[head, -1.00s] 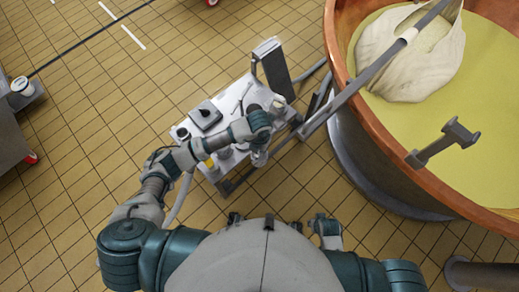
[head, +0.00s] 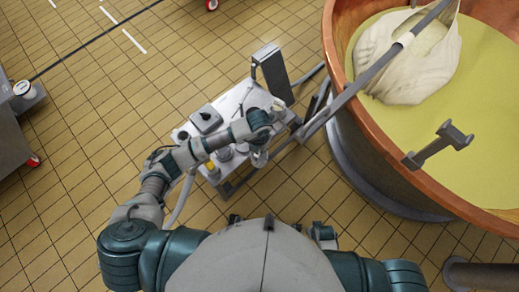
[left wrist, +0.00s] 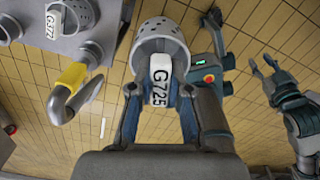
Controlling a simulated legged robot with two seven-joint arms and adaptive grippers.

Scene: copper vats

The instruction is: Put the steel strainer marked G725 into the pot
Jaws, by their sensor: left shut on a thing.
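The steel strainer marked G725 (left wrist: 163,42) is a perforated metal cup with a white label, seen in the left wrist view. My left gripper (left wrist: 161,92) is shut on it at the label, one finger on each side. In the head view my left gripper (head: 259,156) is over the near right side of the white cart, and the strainer is mostly hidden there. The large copper pot (head: 340,85) stands to the right and holds yellow liquid and a pale mass. My right gripper (left wrist: 264,68) is empty, its fingers apart, at the right of the left wrist view.
The white cart (head: 236,101) carries a second perforated strainer (left wrist: 78,14) with another label, and a yellow-banded metal hook (left wrist: 72,84). A grey bar (head: 375,68) crosses the pot's rim, and a grey bracket (head: 438,145) sits on its near rim. Tiled floor is open at left.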

